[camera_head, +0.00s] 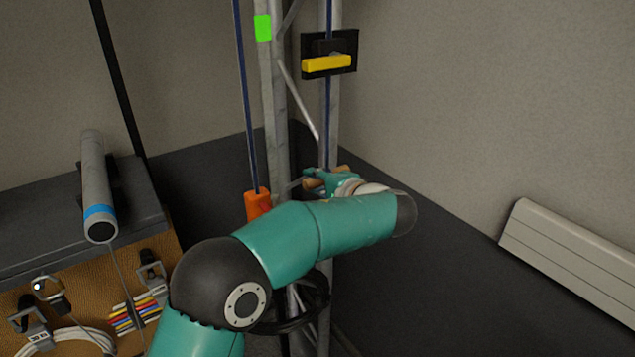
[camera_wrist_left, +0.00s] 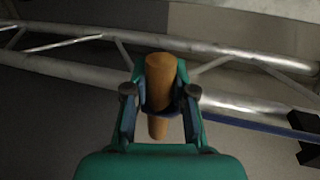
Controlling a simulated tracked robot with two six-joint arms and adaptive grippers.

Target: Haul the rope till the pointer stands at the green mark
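The green mark (camera_head: 263,28) is on the truss upright (camera_head: 270,90), near the top of the head view. An orange piece (camera_head: 257,205), seemingly the pointer, hangs on the left run of blue rope (camera_head: 246,95), well below the mark. The right run of rope (camera_head: 327,110) comes down to a wooden handle (camera_head: 313,184). My left gripper (camera_head: 326,182) is at this handle, low on the truss. In the left wrist view, its fingers (camera_wrist_left: 160,98) close around the wooden handle (camera_wrist_left: 161,78) from both sides. My right gripper is out of view.
A black plate with a yellow bar (camera_head: 326,64) sits on the right run above my gripper. A bench (camera_head: 60,225) with a grey, blue-banded cylinder (camera_head: 97,185) stands left. A pale ribbed panel (camera_head: 570,250) is at the right wall.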

